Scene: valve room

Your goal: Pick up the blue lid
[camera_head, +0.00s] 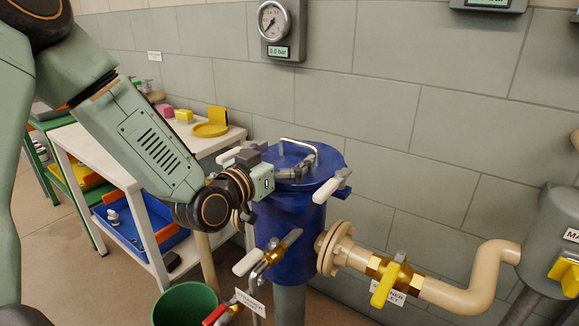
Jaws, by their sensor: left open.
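The blue lid (333,158) sits on top of the blue cylindrical vessel (290,230) in the middle of the view. A grey arched handle (299,143) stands on the lid. My left gripper (306,163) comes in from the left, over the lid and close to the handle. Its jaws are open; I cannot tell whether they straddle the handle or touch it. My gripper hides the near-left part of the lid. My right gripper is not in view.
White-handled clamps (333,185) stand at the lid's rim. A flanged beige pipe (445,297) with a yellow-handled valve (385,283) leaves the vessel rightward. A green bucket (186,305) stands below. A white table (88,148) is at left; a gauge (273,21) hangs on the wall.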

